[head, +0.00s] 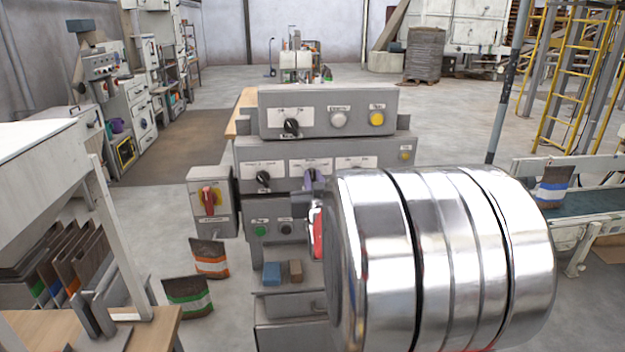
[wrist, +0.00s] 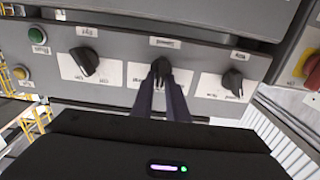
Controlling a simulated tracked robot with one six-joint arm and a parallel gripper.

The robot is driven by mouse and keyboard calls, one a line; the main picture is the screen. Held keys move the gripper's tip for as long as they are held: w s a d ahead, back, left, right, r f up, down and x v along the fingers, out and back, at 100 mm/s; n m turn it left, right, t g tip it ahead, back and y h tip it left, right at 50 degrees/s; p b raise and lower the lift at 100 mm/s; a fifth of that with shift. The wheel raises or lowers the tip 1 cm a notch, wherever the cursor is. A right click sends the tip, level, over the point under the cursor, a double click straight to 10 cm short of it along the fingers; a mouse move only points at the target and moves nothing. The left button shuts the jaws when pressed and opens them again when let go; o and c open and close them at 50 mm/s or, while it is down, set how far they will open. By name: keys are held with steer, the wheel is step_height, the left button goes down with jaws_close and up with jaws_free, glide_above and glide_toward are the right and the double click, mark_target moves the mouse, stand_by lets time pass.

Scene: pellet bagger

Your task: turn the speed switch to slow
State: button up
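The speed switch (wrist: 160,68) is a black knob in the middle of a row of three on a grey panel (wrist: 205,84). Its white plate carries a label above it, too small to read surely. It looks upright in the wrist view; its exact setting is hard to tell. My gripper (wrist: 161,82) has its two dark purple fingers on either side of this knob, close together, and appears shut on it. In the head view my gripper (head: 314,180) reaches the middle row of the machine, and my silver arm hides the panel to its right.
Another black knob sits on each side, left (wrist: 85,62) and right (wrist: 232,82) in the wrist view. A red switch on a yellow plate (head: 208,199) stands left of the machine.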

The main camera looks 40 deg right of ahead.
jaws_close()
steer(key=shift+n, duration=0.5)
steer(key=shift+w+a+f+n, duration=0.1)
steer(key=shift+a+n, duration=0.05)
steer(key=shift+n, duration=1.4)
steer(key=shift+w+a+f+n, duration=0.1)
steer(key=shift+a+n, duration=0.05)
steer(key=shift+n, duration=1.35)
steer(key=shift+w+a+f+n, duration=0.1)
steer(key=shift+a+n, duration=0.05)
steer(key=shift+n, duration=1.4)
steer(key=shift+o, duration=2.2)
jaws_free()
